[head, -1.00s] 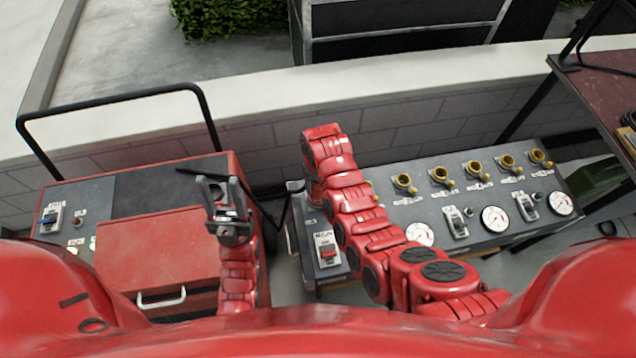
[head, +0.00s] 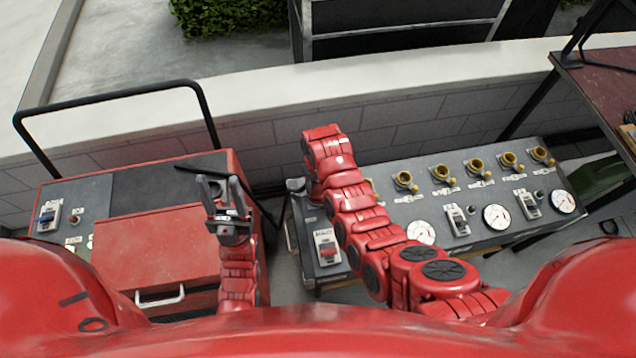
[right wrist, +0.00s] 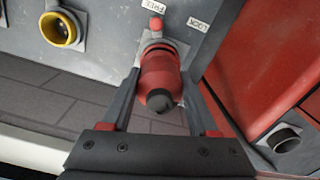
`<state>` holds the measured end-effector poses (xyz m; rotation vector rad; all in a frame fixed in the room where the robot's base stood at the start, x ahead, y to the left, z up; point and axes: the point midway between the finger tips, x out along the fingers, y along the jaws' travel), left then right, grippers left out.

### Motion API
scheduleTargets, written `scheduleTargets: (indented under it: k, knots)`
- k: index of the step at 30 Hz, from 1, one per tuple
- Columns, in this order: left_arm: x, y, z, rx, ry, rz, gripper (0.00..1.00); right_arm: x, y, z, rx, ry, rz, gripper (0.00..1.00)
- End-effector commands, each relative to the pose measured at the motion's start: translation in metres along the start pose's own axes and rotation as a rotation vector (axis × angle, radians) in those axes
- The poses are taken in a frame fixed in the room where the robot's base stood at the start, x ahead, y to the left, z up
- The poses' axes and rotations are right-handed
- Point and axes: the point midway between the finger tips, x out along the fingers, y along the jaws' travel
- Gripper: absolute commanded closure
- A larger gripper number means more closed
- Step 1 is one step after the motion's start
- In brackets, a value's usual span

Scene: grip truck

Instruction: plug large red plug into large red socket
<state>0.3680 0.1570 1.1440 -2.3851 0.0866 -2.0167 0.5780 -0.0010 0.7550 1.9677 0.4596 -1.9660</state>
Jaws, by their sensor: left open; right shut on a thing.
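In the right wrist view, the large red plug (right wrist: 160,78) is held between the two grey fingers of my right gripper (right wrist: 160,102). Its dark rounded back end faces the camera. Its front end meets a grey and red fitting (right wrist: 166,43) on the grey panel, under the FREE and LOCK labels. How deep the plug sits and the socket's opening are hidden. In the head view, my right arm covers the plug, and only a grey bit of the right gripper (head: 295,187) shows. My left gripper (head: 222,183) is open and empty above the red cart.
The red cart (head: 160,245) with a black rail stands at left. The grey console (head: 400,206) at right carries gauges, switches and yellow sockets. In the right wrist view, a yellow socket (right wrist: 58,30) is at upper left and a dark round opening (right wrist: 284,139) at right.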

Motion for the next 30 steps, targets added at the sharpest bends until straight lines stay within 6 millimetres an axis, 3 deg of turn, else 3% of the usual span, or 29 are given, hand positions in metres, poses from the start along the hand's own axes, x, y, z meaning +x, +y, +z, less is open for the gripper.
scheduleTargets:
  k: [20, 21, 27, 30]
  knots:
    - [-0.009, 0.000, 0.002, 0.000, 0.000, 0.000, 0.50, 0.013, 0.000, 0.000, 0.000, -0.001, 0.000, 1.00]
    - [-0.009, 0.000, 0.002, 0.000, 0.000, 0.000, 0.50, 0.013, 0.000, 0.000, 0.000, -0.001, 0.000, 0.38]
    - [-0.008, 0.000, 0.001, 0.000, 0.000, 0.000, 0.50, 0.012, 0.000, 0.000, 0.000, -0.001, 0.000, 0.05]
    - [-0.008, 0.000, 0.001, 0.000, 0.000, 0.000, 0.50, 0.012, 0.000, 0.000, 0.000, -0.001, 0.000, 0.05]
